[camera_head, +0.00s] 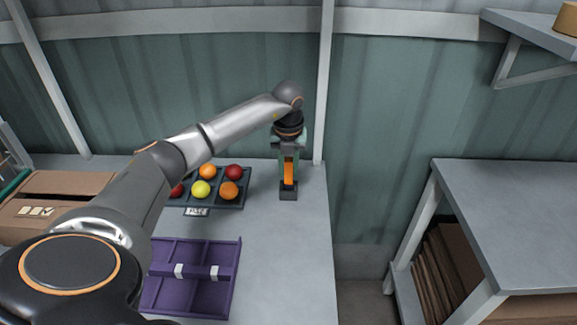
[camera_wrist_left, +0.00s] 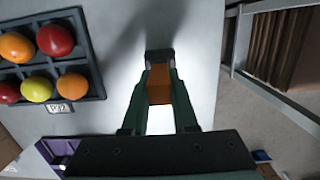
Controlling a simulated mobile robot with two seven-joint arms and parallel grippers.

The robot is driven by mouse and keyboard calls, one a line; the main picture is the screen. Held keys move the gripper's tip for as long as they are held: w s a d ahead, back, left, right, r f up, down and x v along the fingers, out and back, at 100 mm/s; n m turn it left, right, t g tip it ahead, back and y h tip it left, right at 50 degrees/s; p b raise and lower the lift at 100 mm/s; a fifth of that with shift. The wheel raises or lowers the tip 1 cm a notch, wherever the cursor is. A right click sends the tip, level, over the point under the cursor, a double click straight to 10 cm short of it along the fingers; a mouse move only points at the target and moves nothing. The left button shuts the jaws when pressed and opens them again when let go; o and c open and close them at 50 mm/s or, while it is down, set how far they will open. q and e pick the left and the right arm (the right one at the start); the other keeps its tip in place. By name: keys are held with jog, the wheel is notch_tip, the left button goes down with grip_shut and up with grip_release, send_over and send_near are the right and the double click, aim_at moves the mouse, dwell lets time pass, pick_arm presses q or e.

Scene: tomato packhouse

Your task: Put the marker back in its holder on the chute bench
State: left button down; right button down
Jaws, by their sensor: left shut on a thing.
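My left gripper (camera_head: 289,162) points down over the far right part of the bench and is shut on an orange marker (camera_head: 288,172). The orange marker (camera_wrist_left: 159,86) also shows between the fingers of the left gripper (camera_wrist_left: 159,80) in the left wrist view. Directly below the marker, a small dark holder (camera_head: 288,194) stands on the bench; it also shows in the left wrist view (camera_wrist_left: 160,56). The marker's lower end meets the holder's top in the head view. I cannot tell how deep it sits inside. My right gripper is not in view.
A dark tray (camera_head: 218,205) of red, orange and yellow tomatoes lies left of the holder. A purple divided crate (camera_head: 232,268) sits nearer. A cardboard box (camera_head: 70,182) is at left. The bench (camera_head: 290,255) is clear in front of the holder. Another table (camera_head: 510,205) stands right, across a gap.

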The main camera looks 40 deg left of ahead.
pick_arm(q)
jog(key=shift+f+b, duration=0.5)
jog(key=shift+f, duration=0.65)
jog(key=c, duration=0.6)
grip_release()
jog(key=c, duration=0.3)
